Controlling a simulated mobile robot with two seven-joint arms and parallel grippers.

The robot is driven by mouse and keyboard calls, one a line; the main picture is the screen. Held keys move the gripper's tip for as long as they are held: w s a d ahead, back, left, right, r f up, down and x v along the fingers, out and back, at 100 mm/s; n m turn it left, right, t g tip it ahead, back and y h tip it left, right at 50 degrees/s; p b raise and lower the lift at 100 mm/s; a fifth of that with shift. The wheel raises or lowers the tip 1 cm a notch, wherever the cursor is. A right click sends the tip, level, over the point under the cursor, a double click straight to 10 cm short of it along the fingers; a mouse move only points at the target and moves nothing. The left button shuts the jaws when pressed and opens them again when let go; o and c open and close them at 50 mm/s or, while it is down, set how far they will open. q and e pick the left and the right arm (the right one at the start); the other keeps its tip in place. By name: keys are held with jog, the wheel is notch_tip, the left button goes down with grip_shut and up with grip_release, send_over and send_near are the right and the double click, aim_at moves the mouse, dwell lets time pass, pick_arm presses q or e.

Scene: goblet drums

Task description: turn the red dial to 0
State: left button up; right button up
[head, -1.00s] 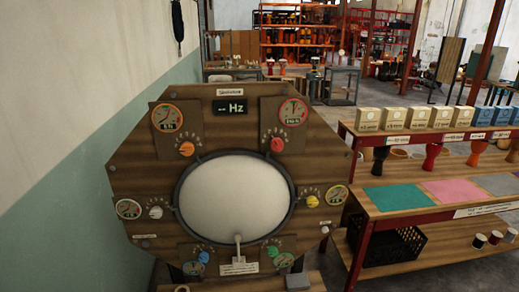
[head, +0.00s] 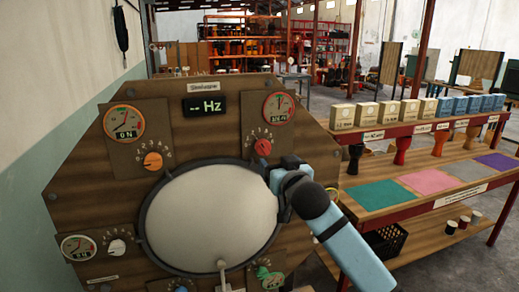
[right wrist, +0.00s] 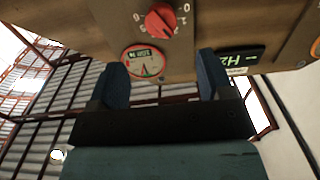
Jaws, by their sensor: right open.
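The red dial (head: 263,147) sits on the upper right of the wooden drum panel (head: 85,180), with a numbered scale around it and a round gauge (head: 278,106) above it. I cannot read its setting clearly. My right gripper (head: 284,168) is just below and right of the dial in the head view, in front of the panel. In the right wrist view, the red dial (right wrist: 160,20) appears upside down beyond the open, empty fingers (right wrist: 162,77), apart from them. A 0 shows near the dial there. My left gripper is out of view.
A pale drumhead (head: 208,217) fills the panel's middle. An orange dial (head: 153,160), a white dial (head: 116,246) and a green dial (head: 265,274) are nearby. A display (head: 205,106) reads "-- Hz". A shelf (head: 440,208) with drums and boxes stands at right.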

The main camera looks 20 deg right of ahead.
aim_at(264, 149)
jog(key=w, duration=1)
jog(key=shift+w+a, duration=0.1)
jog(key=shift+a, duration=0.1)
jog(key=shift+w+p, duration=0.3)
jog(key=shift+w, duration=0.4)
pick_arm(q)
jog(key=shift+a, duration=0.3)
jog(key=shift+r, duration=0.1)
pick_arm(e)
jog(key=shift+c, duration=0.5)
jog(key=c, duration=0.8)
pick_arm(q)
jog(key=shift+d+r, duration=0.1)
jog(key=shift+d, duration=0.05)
